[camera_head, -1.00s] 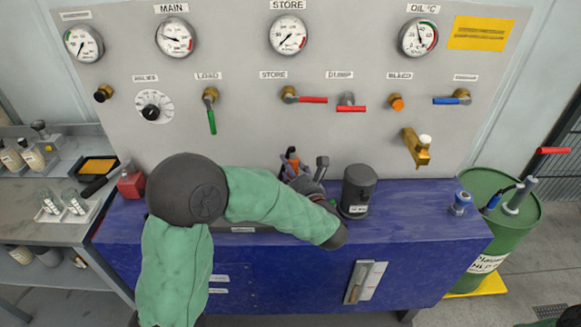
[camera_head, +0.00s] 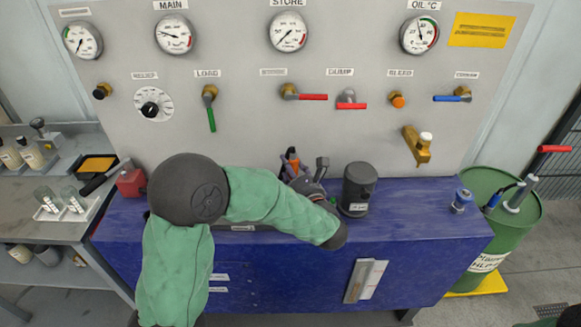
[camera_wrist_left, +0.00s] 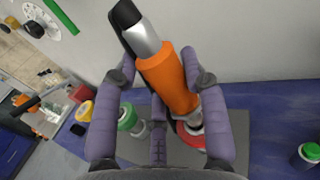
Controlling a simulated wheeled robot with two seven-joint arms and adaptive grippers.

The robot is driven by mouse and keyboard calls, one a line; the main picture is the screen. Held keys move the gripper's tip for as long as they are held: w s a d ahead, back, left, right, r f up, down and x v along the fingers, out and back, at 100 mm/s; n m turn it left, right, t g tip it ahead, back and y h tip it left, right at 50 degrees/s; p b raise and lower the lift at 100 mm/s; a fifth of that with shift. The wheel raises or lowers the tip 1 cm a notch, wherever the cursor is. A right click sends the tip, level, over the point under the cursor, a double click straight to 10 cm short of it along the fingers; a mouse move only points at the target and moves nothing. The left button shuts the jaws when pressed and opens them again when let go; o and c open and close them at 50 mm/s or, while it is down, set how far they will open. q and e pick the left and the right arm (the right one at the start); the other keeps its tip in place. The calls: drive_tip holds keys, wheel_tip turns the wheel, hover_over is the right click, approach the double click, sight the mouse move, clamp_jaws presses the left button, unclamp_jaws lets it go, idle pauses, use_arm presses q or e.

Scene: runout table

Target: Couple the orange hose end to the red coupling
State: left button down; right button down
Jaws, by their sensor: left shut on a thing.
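My left gripper (camera_wrist_left: 163,80) is shut on the orange hose end (camera_wrist_left: 166,82), one finger on each side of it. The hose end is tilted in the left wrist view, with its silver and black part up and to the left. Its lower end overlaps the red coupling (camera_wrist_left: 184,139); I cannot tell whether they touch or are joined. In the head view the orange hose end (camera_head: 291,156) shows just past my left gripper (camera_head: 304,178), above the blue bench, and my forearm hides the coupling.
A green coupling (camera_wrist_left: 126,118) and a yellow one (camera_wrist_left: 84,112) stand beside the red one. On the blue bench (camera_head: 420,215), a dark canister (camera_head: 357,190) stands close right of my gripper. The valve panel (camera_head: 240,120) rises behind. The bench's right part is mostly clear.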

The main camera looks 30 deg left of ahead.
use_arm(q)
drive_tip(key=shift+f+b, duration=1.4)
drive_tip(key=shift+f, duration=0.55)
drive_tip(key=c, duration=0.6)
unclamp_jaws()
drive_tip(key=shift+s+d, duration=0.1)
drive_tip(key=v, duration=1.1)
drive_tip(key=shift+s+d, duration=0.25)
drive_tip(key=shift+d, duration=0.05)
